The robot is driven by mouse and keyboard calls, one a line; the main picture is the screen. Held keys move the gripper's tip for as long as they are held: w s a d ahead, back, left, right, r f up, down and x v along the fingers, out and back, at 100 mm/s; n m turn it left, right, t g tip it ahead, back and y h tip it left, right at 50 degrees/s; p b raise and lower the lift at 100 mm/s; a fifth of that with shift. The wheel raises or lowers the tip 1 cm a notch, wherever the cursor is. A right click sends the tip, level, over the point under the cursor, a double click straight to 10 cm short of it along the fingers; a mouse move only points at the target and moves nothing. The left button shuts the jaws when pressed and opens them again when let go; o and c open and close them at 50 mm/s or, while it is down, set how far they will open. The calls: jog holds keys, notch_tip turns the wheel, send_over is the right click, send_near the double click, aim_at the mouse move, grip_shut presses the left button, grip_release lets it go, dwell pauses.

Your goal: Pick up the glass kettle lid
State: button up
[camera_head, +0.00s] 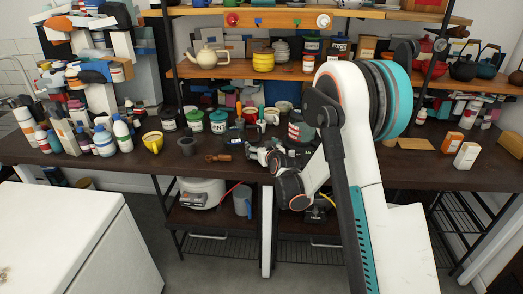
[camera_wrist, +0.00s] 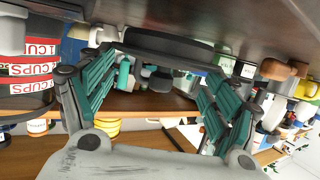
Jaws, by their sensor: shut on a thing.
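My gripper (camera_wrist: 160,62) shows in the wrist view with two teal-padded fingers set wide apart. It is shut on a dark-rimmed round thing that spans the fingertips, which I take to be the glass kettle lid (camera_wrist: 165,46). Its glass and knob cannot be made out. The wrist picture appears upside down, with the dark tabletop along the top, close to the held thing. In the head view my gripper (camera_head: 266,154) is low over the worktop, and the lid cannot be made out there.
The dark worktop (camera_head: 225,170) is crowded. A yellow mug (camera_head: 153,142), green-lidded pots (camera_head: 218,121) and bottles (camera_head: 122,133) stand to the left. Orange-white boxes (camera_head: 466,155) stand right. A wooden shelf (camera_head: 240,71) with a teapot (camera_head: 209,57) is above; a white counter (camera_head: 65,235) is front left.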

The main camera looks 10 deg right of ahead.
aim_at(262, 145)
notch_tip(262, 145, up, 18)
jog(key=p, duration=0.6)
jog(key=shift+s, duration=0.1)
